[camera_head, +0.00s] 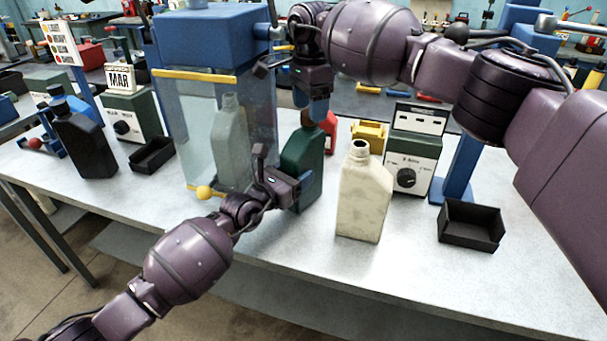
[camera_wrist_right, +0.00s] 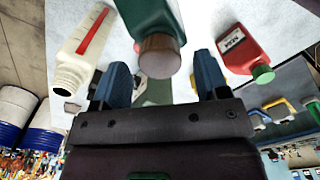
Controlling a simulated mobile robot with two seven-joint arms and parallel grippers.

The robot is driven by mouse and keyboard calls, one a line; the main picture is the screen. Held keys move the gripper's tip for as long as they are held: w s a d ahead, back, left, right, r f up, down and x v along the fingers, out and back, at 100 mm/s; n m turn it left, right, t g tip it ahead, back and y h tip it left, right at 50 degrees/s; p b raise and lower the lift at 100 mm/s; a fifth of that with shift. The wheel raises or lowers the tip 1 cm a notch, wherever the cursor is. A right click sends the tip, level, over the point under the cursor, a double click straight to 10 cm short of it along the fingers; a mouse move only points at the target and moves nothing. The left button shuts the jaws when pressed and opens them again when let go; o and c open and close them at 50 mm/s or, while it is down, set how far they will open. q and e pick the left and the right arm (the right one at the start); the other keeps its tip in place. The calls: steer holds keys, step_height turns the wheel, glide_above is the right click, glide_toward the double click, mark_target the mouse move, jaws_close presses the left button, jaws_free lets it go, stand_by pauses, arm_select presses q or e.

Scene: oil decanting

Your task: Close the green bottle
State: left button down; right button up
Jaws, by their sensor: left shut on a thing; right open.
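The green bottle (camera_head: 303,160) stands upright on the table in the middle of the head view. My left gripper (camera_head: 286,181) is shut on its body from the front left. My right gripper (camera_head: 312,108) points down from above the bottle's top, which its fingers hide in the head view. In the right wrist view the green bottle (camera_wrist_right: 155,16) shows a brown cap (camera_wrist_right: 160,55) on its neck. The open blue fingers of my right gripper (camera_wrist_right: 163,82) are on either side of the cap, apart from it. I cannot tell whether the cap is tight.
A cream bottle (camera_head: 364,195) with an open mouth stands close on the right. A red bottle (camera_wrist_right: 245,52) with a green cap is behind. A blue-framed cabinet (camera_head: 212,45) holding a pale bottle (camera_head: 232,140) stands on the left. Black trays (camera_head: 470,225) and a black bottle (camera_head: 82,138) stand farther out.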

steer(key=shift+f, duration=0.9)
steer(key=shift+c, duration=0.4)
steer(key=c, duration=0.9)
steer(key=shift+m, duration=1.6)
steer(key=o, duration=1)
steer(key=shift+o, duration=0.2)
